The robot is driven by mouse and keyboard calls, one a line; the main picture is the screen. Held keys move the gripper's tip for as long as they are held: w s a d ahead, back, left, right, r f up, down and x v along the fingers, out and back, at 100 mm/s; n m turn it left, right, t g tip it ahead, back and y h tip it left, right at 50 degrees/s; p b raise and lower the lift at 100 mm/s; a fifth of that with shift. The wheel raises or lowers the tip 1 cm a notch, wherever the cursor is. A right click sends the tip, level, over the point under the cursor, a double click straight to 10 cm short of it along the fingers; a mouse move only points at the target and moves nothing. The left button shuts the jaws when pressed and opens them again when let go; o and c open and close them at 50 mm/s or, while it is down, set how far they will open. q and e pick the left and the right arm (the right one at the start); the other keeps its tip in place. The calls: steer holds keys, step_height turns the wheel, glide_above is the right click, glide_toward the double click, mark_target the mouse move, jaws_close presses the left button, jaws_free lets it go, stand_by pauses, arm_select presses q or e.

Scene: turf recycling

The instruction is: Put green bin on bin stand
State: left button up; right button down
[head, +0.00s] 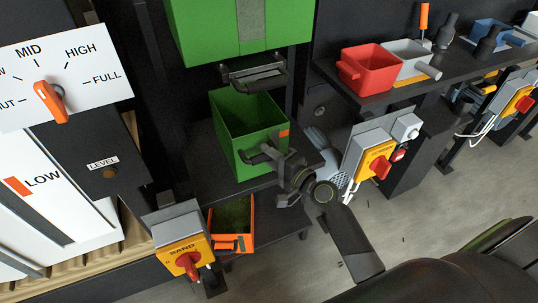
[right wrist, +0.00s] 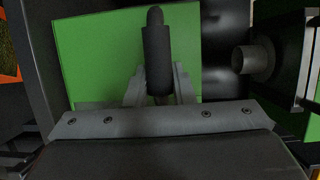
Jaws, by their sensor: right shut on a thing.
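The green bin (head: 247,128) is upright, open-topped and empty as far as I see, with a small orange patch near its rim. It is at the dark shelf (head: 205,168) below a big green machine box; I cannot tell whether it rests fully on it. My right gripper (head: 264,157) is shut on the bin's black handle at its front side. In the right wrist view the black handle (right wrist: 158,60) stands between the grey fingers, with the green bin wall (right wrist: 90,60) behind. My left gripper is not in view. Which surface is the bin stand is not clear.
An orange bin (head: 234,215) with green stuff inside sits lower, beside the yellow SAND switch box (head: 182,250). A black handle (head: 252,76) juts out above the green bin. A yellow switch box (head: 375,160) stands right. A shelf holds a red bin (head: 368,70).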

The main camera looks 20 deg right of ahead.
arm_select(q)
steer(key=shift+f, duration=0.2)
arm_select(e)
steer(key=shift+f, duration=0.25)
steer(key=c, duration=0.8)
jaws_free()
steer(key=shift+c, duration=0.2)
arm_select(q)
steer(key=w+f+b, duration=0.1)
steer(key=b, duration=0.1)
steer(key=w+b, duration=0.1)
steer(key=b, duration=0.1)
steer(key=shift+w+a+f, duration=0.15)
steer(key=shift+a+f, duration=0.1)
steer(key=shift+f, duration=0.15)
arm_select(e)
steer(key=v, duration=1.7)
steer(key=shift+s, duration=0.2)
steer(key=shift+d, duration=0.1)
